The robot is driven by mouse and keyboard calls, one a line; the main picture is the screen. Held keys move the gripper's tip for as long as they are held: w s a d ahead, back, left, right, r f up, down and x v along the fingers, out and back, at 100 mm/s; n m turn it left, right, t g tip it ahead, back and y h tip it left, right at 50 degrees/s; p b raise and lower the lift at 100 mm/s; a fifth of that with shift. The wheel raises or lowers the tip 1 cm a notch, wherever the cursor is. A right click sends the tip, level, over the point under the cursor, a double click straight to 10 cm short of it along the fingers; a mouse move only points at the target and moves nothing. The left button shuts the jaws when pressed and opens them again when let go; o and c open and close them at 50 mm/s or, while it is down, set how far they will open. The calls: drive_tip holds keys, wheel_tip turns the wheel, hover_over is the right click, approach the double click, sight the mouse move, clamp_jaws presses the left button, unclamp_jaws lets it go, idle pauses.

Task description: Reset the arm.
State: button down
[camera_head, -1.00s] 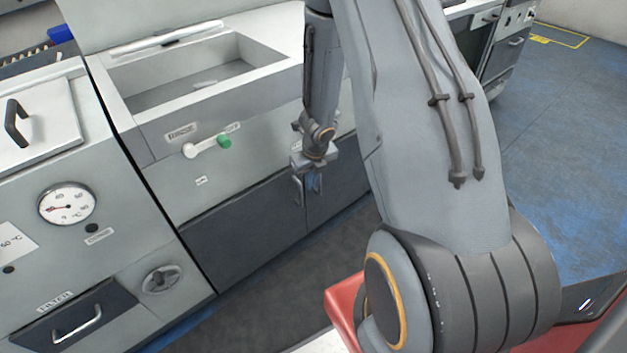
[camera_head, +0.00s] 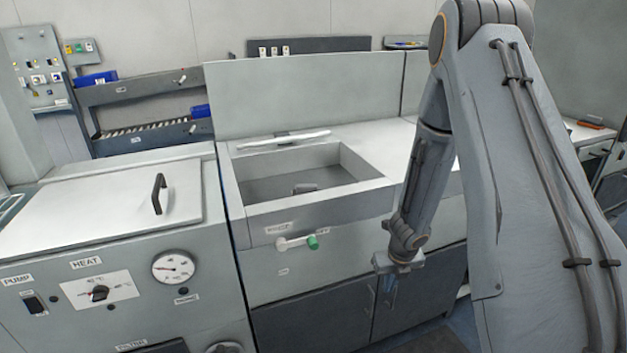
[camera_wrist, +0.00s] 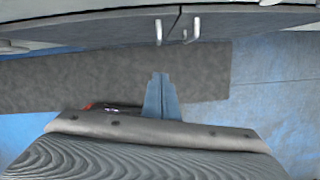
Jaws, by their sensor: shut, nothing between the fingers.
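My gripper (camera_head: 389,290) hangs pointing down at the end of my arm, in front of the dark cupboard doors under the sink. In the wrist view its two blue-grey fingers (camera_wrist: 161,97) are together with nothing between them. My arm is folded, with its upper part rising at the right of the head view and the forearm coming down toward the sink unit's front. The gripper appears apart from the cupboard front.
The sink basin (camera_head: 300,178) is left of my forearm, with a green-tipped lever (camera_head: 312,242) on its front. A lidded heating unit (camera_head: 100,205) stands at left. The wrist view shows cupboard handles (camera_wrist: 158,32), a dark mat (camera_wrist: 90,82) and blue floor (camera_wrist: 280,90).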

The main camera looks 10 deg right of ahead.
drive_tip(key=s+a+r+m+h, duration=0.1)
drive_tip(key=s+r+m+h, duration=0.15)
drive_tip(key=r+m, duration=0.65)
drive_tip(key=s+a+r+m+h, duration=0.1)
drive_tip(key=s+r+m, duration=0.2)
drive_tip(key=r+m, duration=0.6)
drive_tip(key=s+a+r+m+g+y, duration=0.1)
drive_tip(key=s+a+r+m, duration=0.2)
drive_tip(key=s+a+m, duration=0.3)
drive_tip(key=s+a+r+m+g+y, duration=0.1)
drive_tip(key=s+a+r+m+y, duration=0.1)
drive_tip(key=s+a+m, duration=0.5)
drive_tip(key=s+r+m+p, duration=0.1)
drive_tip(key=s+m, duration=0.2)
drive_tip(key=m, duration=0.2)
drive_tip(key=shift+s+r, duration=0.3)
drive_tip(key=shift+s+a, duration=0.1)
drive_tip(key=shift+a, duration=0.05)
